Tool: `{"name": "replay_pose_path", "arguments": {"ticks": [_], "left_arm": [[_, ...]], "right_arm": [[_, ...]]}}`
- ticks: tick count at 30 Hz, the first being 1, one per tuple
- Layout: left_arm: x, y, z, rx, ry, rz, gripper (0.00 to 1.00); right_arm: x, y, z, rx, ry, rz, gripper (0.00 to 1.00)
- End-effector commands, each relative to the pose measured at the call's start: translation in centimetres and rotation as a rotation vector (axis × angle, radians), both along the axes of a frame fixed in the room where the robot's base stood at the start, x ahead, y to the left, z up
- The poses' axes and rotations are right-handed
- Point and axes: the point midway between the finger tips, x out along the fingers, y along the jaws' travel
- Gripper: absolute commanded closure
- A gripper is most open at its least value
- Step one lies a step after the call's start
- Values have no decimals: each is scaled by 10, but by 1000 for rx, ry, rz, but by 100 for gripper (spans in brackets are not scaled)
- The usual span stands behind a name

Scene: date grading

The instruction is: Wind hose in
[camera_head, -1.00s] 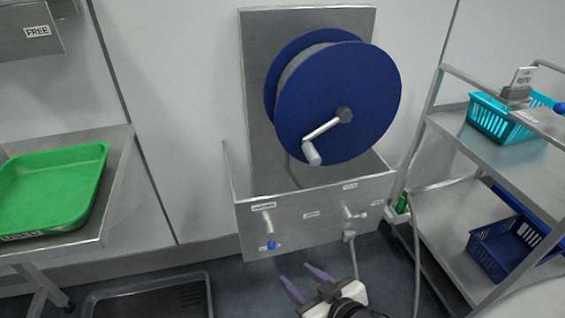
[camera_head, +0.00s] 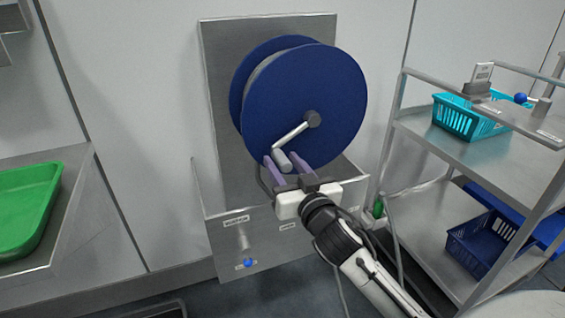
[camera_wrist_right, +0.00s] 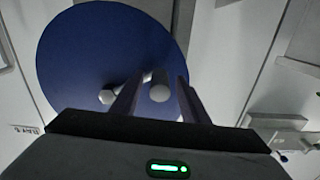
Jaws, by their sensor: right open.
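The blue hose reel (camera_head: 305,85) is mounted on a steel back plate (camera_head: 215,100). Its crank arm (camera_head: 291,135) points down and left from the hub to a pale handle grip (camera_head: 283,161). My right gripper (camera_head: 283,160) is open, with one purple finger on each side of the grip in the head view. In the right wrist view the grip (camera_wrist_right: 160,92) also shows between the fingers, and the reel disc (camera_wrist_right: 80,60) lies behind. Whether the fingers touch the grip I cannot tell. The grey hose (camera_head: 399,250) hangs right of the steel trough. My left gripper is out of view.
The steel trough (camera_head: 285,255) with a blue-tipped tap (camera_head: 248,263) is below the reel. A steel cart (camera_head: 480,160) at right holds a turquoise basket (camera_head: 455,118) and a dark blue basket (camera_head: 475,245). A green tray (camera_head: 25,205) is at left.

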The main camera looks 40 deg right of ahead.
Motion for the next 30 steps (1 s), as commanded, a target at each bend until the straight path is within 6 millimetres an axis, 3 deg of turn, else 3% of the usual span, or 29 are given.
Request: {"name": "replay_pose_path", "arguments": {"ticks": [11, 19, 30], "left_arm": [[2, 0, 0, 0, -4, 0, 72], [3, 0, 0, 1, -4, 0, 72], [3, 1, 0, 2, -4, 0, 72]], "right_arm": [[8, -2, 0, 0, 1, 0, 59], [8, -2, 0, 0, 1, 0, 100], [13, 6, -4, -28, 8, 16, 100]]}}
